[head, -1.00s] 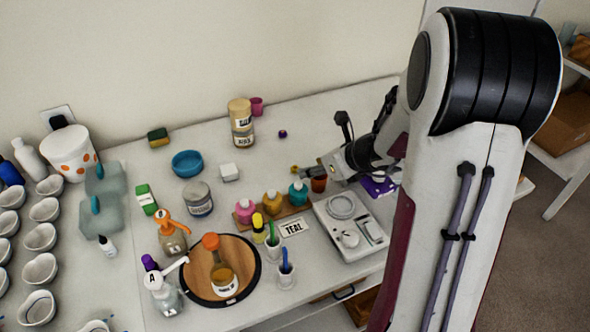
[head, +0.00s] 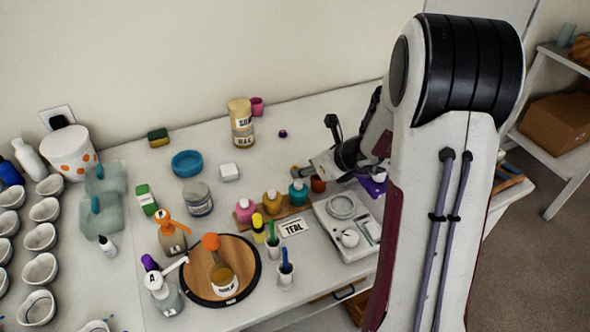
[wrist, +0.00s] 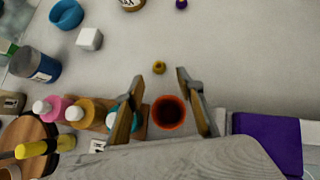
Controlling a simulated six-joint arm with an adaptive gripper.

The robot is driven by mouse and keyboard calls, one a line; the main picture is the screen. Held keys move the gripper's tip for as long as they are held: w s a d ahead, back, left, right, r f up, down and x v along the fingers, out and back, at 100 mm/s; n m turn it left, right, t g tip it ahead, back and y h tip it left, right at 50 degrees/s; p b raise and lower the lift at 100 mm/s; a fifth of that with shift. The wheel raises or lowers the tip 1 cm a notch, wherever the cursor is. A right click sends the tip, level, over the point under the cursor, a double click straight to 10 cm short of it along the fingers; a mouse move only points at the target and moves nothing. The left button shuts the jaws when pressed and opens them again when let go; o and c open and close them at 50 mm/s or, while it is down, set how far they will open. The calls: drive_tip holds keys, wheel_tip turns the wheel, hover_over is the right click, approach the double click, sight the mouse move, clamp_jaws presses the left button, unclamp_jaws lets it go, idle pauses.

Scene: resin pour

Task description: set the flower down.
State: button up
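A small yellow round thing, which looks like the flower (wrist: 159,67), shows in the wrist view between and just beyond my fingertips. It seems to lie on the pale table, with space on both sides of it. My gripper (wrist: 159,80) is open, its two tan-padded fingers spread apart and not touching the flower. In the head view my gripper (head: 306,172) is low over the table behind the scale, partly hidden by my arm; the flower is too small to make out clearly there. A small purple flower-like thing (head: 282,133) lies farther back, also at the top of the wrist view (wrist: 181,4).
An orange-brown cup (wrist: 168,112) stands between my fingers, nearer the palm. Pink, yellow and teal bottles on a wooden rack (head: 290,212) are close on the left. A scale (head: 345,226) is in front, a purple box (wrist: 262,138) at right. The table behind is mostly clear.

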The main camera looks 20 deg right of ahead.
drive_tip(key=shift+x, duration=1.95)
drive_tip(key=shift+w+a+r, duration=0.15)
drive_tip(key=shift+r, duration=0.05)
drive_tip(key=c, duration=0.8)
